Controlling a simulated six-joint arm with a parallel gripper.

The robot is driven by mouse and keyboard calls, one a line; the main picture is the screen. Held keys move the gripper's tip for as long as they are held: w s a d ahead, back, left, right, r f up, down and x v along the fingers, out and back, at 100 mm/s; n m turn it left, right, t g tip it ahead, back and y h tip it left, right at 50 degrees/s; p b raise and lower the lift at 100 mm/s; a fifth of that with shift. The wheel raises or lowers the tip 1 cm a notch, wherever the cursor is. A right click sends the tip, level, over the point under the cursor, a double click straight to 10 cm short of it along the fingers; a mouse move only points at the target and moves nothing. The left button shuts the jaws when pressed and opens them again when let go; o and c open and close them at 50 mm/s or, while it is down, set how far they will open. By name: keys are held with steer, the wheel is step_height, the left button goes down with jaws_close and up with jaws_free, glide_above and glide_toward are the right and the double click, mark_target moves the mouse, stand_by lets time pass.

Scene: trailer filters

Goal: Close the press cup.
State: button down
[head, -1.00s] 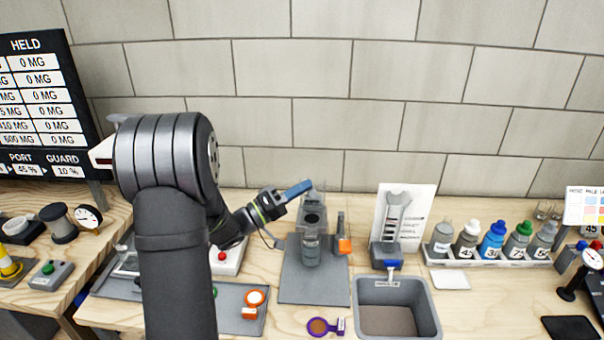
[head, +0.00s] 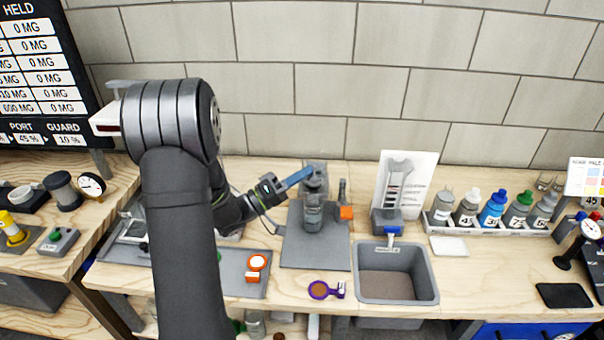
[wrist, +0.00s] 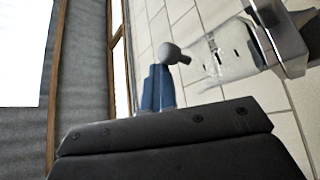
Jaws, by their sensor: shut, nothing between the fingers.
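The press cup (head: 313,214) stands upright on a grey mat (head: 318,256) in the head view, a grey cylinder with a clear upper part. My gripper (head: 306,173) is shut, its blue fingers pointing up and right against the top of the press cup. In the wrist view the blue fingers (wrist: 158,88) show beside a grey round knob (wrist: 172,54). A clear part (wrist: 222,55) in a grey frame lies right of them. The fingers look close to or touching the knob; contact is unclear. How far the top is from the cup's rim cannot be told.
Further right are a grey bin (head: 432,280), a printed card (head: 408,180) and a rack of bottles (head: 492,222). A purple ring tool (head: 320,290) lies in front.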

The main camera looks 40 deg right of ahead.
steer(key=shift+s+f, duration=0.15)
steer(key=shift+f, duration=0.25)
step_height(320, 180, up, 4)
steer(key=w+a+f, duration=1)
steer(key=w+a, duration=0.2)
steer(key=w, duration=0.1)
steer(key=shift+a+f, duration=0.2)
steer(key=shift+f, duration=0.1)
steer(key=shift+s, duration=0.1)
steer(key=s+d+r, duration=0.8)
steer(key=s+d, duration=0.4)
steer(key=shift+s+d, duration=0.15)
steer(key=shift+s, duration=0.05)
